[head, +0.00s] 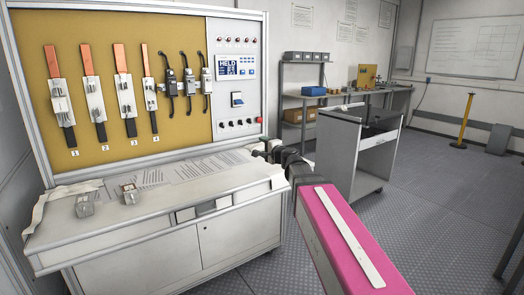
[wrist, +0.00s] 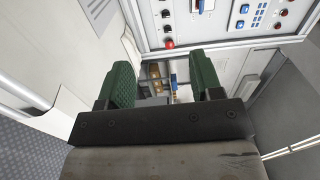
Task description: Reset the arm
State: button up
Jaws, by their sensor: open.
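My gripper (wrist: 163,75) is open in the wrist view, with a wide gap between its two green-padded fingers and nothing held. In the head view my gripper (head: 264,151) shows small and dark at the right end of the test bench (head: 228,205), close to the panel's lower right corner. My pink and grey arm reaches to it from the lower right. I cannot tell from the head view whether the gripper touches the bench.
The fuse board (head: 110,120) holds several fuses above the bench. Two small clear items (head: 84,206) (head: 129,194) and printed sheets (head: 205,166) lie on the bench top. A grey cart (head: 352,150) stands to the right. The floor (head: 440,210) at right is open.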

jog(key=s+d+f+n+g+h, duration=0.2)
jog(key=s+d+f+n+g, duration=0.15)
jog(key=s+f, duration=0.45)
jog(key=s+d+f+n+g+h, duration=0.2)
jog(key=s+d+f+n+g, duration=0.15)
jog(key=f, duration=0.95)
jog(key=s+d+f+n+g+h, duration=0.2)
jog(key=s+d+f+n+g, duration=0.25)
jog(key=f, duration=0.55)
jog(key=s+d+f+g+h, duration=0.3)
jog(key=s+d+f, duration=0.3)
jog(key=s, duration=0.3)
jog(key=shift+s+d+h, duration=0.15)
jog(key=shift+d+h, duration=0.1)
jog(key=shift+h, duration=0.25)
jog(key=shift+m+g, duration=0.25)
